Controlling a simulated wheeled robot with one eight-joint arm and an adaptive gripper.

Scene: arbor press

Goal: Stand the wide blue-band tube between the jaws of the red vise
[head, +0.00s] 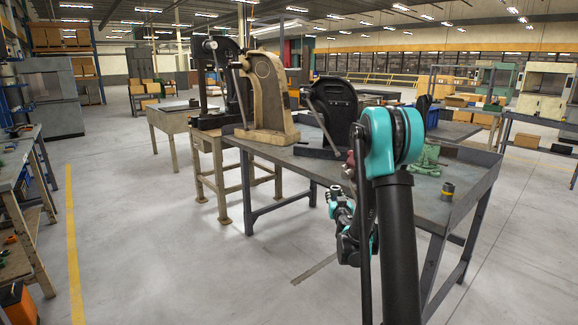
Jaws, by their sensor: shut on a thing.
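My gripper (338,203) is small in the head view, just off the front edge of the workbench. It appears shut on a small pale grey piece, which looks like the end of a tube (335,188). A blue band on it cannot be made out. A dark red part (350,165), which seems to be the red vise, shows on the bench just left of my upper arm. My arm hides most of it, and its jaws cannot be seen. The gripper is in front of this red part and lower in the picture.
The workbench (300,164) carries a beige press frame (266,98), a black press (333,108) and a green fixture (428,157). The floor (170,255) to the left is clear.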

